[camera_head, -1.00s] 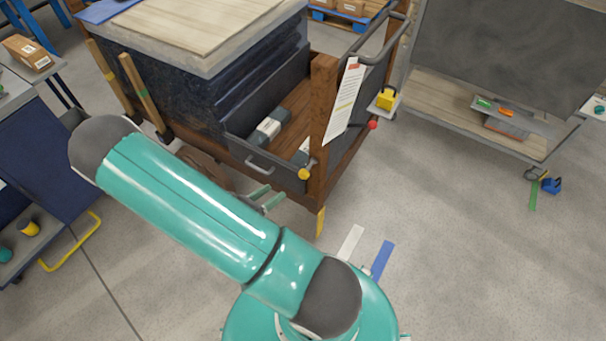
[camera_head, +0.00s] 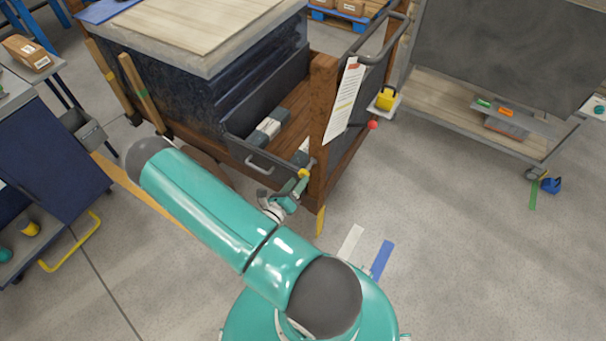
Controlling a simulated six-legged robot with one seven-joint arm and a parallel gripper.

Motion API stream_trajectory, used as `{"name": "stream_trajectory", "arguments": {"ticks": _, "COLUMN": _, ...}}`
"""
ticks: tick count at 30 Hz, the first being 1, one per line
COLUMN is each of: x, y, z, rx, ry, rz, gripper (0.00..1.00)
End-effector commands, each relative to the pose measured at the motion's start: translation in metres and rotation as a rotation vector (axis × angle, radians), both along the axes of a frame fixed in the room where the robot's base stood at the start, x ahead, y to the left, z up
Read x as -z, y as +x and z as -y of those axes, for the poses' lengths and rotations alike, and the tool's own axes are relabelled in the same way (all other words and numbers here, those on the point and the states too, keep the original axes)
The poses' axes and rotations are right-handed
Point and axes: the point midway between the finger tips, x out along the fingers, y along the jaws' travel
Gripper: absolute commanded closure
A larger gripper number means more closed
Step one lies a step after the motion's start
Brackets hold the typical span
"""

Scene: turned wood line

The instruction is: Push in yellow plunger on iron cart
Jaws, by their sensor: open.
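The iron cart (camera_head: 318,130) has a rust-brown frame and a dark body, and stands at the centre. The small yellow plunger (camera_head: 304,173) sits at the near corner post, beside the drawer front. My gripper (camera_head: 297,187) is open, just below and in front of the plunger. Its fingers partly overlap the plunger in this view; I cannot tell whether they touch it. My teal forearm crosses the lower middle and hides some of the cart's lower left side.
A paper sheet (camera_head: 344,100) hangs by the post. A blue cabinet (camera_head: 45,150) stands left. A grey-panelled cart (camera_head: 470,110) stands right. Floor at lower right is open.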

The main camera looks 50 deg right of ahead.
Motion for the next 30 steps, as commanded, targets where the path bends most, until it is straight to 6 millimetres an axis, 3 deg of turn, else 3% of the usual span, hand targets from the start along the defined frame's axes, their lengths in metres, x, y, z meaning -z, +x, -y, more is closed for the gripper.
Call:
{"name": "stream_trajectory", "arguments": {"ticks": 3, "x": 0.0, "y": 0.001, "z": 0.022, "rx": 0.003, "ry": 0.0, "rz": 0.0, "gripper": 0.47}}
{"name": "stream_trajectory", "arguments": {"ticks": 7, "x": 0.0, "y": 0.003, "z": 0.037, "rx": 0.001, "ry": 0.002, "rz": 0.001, "gripper": 0.47}}
{"name": "stream_trajectory", "arguments": {"ticks": 18, "x": 0.0, "y": 0.004, "z": 0.044, "rx": 0.0, "ry": 0.001, "rz": 0.0, "gripper": 0.47}}
{"name": "stream_trajectory", "arguments": {"ticks": 26, "x": 0.0, "y": 0.004, "z": 0.044, "rx": 0.001, "ry": 0.001, "rz": 0.0, "gripper": 0.96}}
{"name": "stream_trajectory", "arguments": {"ticks": 27, "x": 0.0, "y": 0.004, "z": 0.044, "rx": 0.001, "ry": 0.001, "rz": 0.0, "gripper": 1.0}}
{"name": "stream_trajectory", "arguments": {"ticks": 30, "x": 0.0, "y": 0.004, "z": 0.045, "rx": 0.001, "ry": 0.001, "rz": 0.0, "gripper": 1.0}}
